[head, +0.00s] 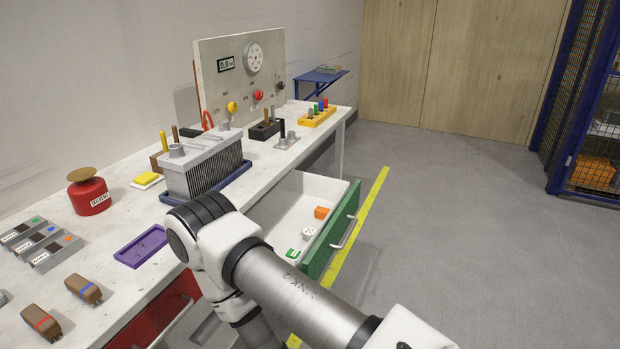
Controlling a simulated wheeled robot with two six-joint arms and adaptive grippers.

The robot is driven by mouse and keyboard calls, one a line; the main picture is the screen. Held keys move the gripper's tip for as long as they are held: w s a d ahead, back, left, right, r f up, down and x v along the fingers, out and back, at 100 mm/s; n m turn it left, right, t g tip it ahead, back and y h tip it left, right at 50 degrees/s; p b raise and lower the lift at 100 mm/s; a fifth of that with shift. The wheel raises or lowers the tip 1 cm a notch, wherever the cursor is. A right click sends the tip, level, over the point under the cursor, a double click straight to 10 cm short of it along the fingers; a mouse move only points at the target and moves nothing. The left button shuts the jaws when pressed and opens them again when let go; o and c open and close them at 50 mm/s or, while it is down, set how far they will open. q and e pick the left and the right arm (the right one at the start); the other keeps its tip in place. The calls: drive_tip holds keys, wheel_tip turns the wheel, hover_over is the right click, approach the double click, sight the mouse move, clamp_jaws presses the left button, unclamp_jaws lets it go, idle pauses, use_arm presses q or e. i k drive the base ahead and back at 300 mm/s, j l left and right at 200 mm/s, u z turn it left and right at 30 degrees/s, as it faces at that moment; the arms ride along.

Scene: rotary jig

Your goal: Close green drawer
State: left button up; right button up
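The green drawer (329,232) is pulled out from the white workbench. Its green front faces right, with a pale bar handle (345,233) on it. Its white inside (284,208) shows, holding an orange block (321,212), a white round part (308,232) and a green U-shaped piece (292,254). One of my arms crosses the lower middle of the head view and covers the near end of the drawer. Neither gripper shows.
The white bench top (115,210) carries a finned grey block (204,166), a purple tray (140,246) and a red container (88,191). A red drawer (158,314) is below, nearer. The floor right of the yellow line (357,226) is clear.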

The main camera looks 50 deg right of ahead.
sight(288, 207)
drive_tip(key=i+z, duration=0.1)
drive_tip(key=z, duration=0.3)
drive_tip(key=i+z, duration=0.1)
drive_tip(key=z, duration=0.75)
drive_tip(key=i+j+z, duration=0.15)
drive_tip(key=z, duration=0.25)
drive_tip(key=j+z, duration=0.15)
drive_tip(key=z, duration=0.25)
